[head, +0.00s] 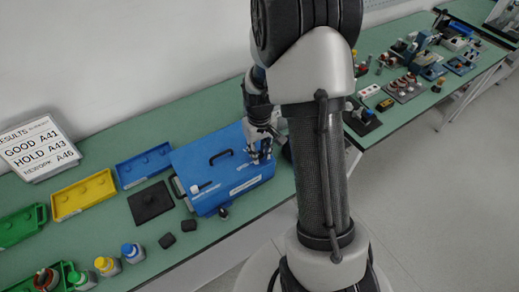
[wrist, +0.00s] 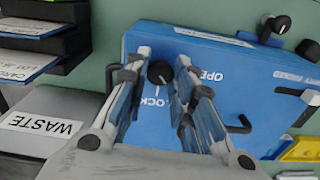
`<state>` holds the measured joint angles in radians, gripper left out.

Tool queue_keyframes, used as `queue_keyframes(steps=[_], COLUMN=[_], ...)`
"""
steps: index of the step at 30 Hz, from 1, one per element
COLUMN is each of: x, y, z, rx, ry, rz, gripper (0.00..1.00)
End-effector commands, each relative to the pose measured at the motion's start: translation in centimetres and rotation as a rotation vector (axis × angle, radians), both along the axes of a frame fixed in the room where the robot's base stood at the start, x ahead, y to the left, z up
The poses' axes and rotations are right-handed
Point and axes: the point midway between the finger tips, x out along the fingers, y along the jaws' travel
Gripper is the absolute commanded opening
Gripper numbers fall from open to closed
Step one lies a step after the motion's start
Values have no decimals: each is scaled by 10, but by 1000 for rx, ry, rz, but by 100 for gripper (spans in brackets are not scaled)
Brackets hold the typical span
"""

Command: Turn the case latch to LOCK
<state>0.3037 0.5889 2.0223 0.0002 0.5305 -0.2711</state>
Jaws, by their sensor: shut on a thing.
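The blue case (head: 240,187) lies on the green bench in the head view, with my gripper (head: 262,157) over the right part of its lid. In the wrist view the case (wrist: 265,75) shows white OPEN and LOCK lettering. The black round latch (wrist: 160,72) sits between the fingertips of my gripper (wrist: 163,60), which is shut on it. LOCK reads just below the latch, OPEN to its right. The latch's exact pointing is hard to tell between the fingers. In the head view the latch is hidden by my gripper.
Blue (head: 143,166), yellow (head: 84,194) and green (head: 22,226) trays and a black plate (head: 151,203) lie left of the case. Small bottles (head: 132,252) stand in front. A WASTE bin (wrist: 45,125) and black trays (wrist: 45,45) are left in the wrist view.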

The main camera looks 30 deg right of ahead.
Motion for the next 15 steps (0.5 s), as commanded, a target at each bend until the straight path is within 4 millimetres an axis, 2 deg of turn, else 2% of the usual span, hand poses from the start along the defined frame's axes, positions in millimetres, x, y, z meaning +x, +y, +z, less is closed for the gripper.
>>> queue_keyframes(steps=[15], x=[0], y=[0], z=[0], rx=[0], ry=[0], rz=[-470], gripper=[0])
